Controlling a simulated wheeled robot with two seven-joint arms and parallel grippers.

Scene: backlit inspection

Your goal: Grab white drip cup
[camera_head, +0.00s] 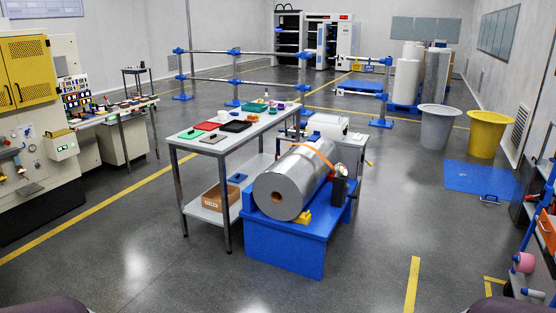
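A grey-topped work table (190,141) stands in the middle of the room, some way off. Small items lie on it. A small whitish item (252,117) sits near its middle, behind the black tray (236,126); it is too small to tell whether it is the white drip cup. A purple cup-like item (281,106) and a green tray (256,107) are near the table's far end. Neither of my grippers is in view.
A blue stand (284,247) with a large silver roll (283,187) adjoins the table's right side. A cardboard box (221,196) sits on its lower shelf. Machines stand at left, grey (436,130) and yellow (487,134) bins at right. The foreground floor is clear.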

